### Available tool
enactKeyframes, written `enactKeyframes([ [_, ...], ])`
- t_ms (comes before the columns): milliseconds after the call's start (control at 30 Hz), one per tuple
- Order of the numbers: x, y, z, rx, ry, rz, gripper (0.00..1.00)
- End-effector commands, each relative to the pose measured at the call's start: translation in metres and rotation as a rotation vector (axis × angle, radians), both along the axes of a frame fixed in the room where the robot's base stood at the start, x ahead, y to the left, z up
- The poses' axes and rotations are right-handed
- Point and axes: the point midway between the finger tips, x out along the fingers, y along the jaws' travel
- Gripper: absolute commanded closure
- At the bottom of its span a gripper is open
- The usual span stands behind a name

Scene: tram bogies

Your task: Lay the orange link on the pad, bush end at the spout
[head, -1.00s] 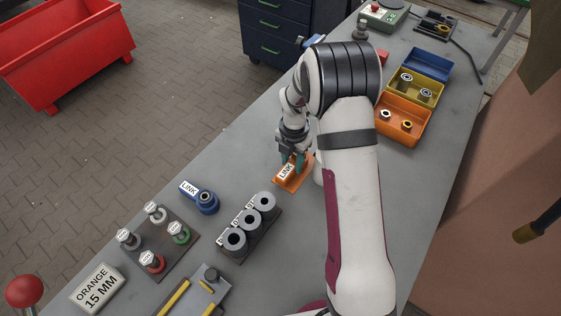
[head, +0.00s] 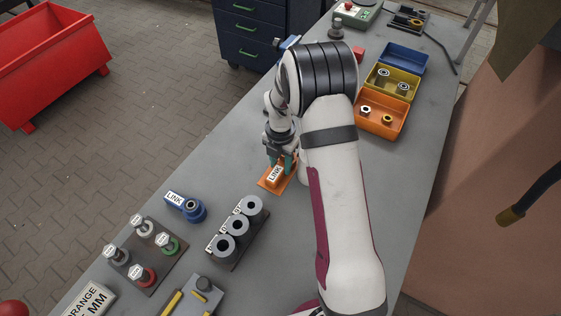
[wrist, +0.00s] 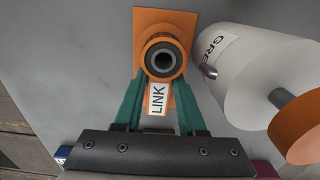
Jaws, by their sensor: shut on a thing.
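The orange link (head: 267,182) with a white LINK label is between the teal fingers of my gripper (head: 281,163). My gripper is shut on its labelled shank. In the wrist view, the fingers (wrist: 158,105) lie on both sides of the label, and the round bush end (wrist: 163,59) with its dark-holed grey bush points away from the gripper. The orange pad (wrist: 143,20) is under the link. I cannot tell whether the link touches it. A white canister (wrist: 240,60) lettered GRE… stands right of the bush end, its short grey spout (wrist: 208,72) facing it, apart.
A blue link (head: 189,207), a rack of grey cylinders (head: 233,250) and a board with several tagged pegs (head: 146,262) stand nearer on the bench. Blue, yellow and orange bins (head: 384,130) lie beyond my arm. Bare bench (head: 225,150) is left of the pad.

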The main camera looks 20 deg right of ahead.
Motion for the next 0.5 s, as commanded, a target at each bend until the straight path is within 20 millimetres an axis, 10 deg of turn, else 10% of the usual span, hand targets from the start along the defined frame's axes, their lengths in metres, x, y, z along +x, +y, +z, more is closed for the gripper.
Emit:
enactKeyframes([
  [33, 0.0004, 0.0000, -0.0004, 0.000, -0.001, 0.000, 1.00],
  [67, 0.0005, -0.0001, -0.0004, 0.000, -0.001, 0.000, 0.57],
  [233, 0.0003, 0.0000, -0.0004, 0.000, -0.001, 0.000, 0.26],
  [500, -0.0003, 0.0000, -0.0007, 0.000, 0.001, 0.000, 0.26],
])
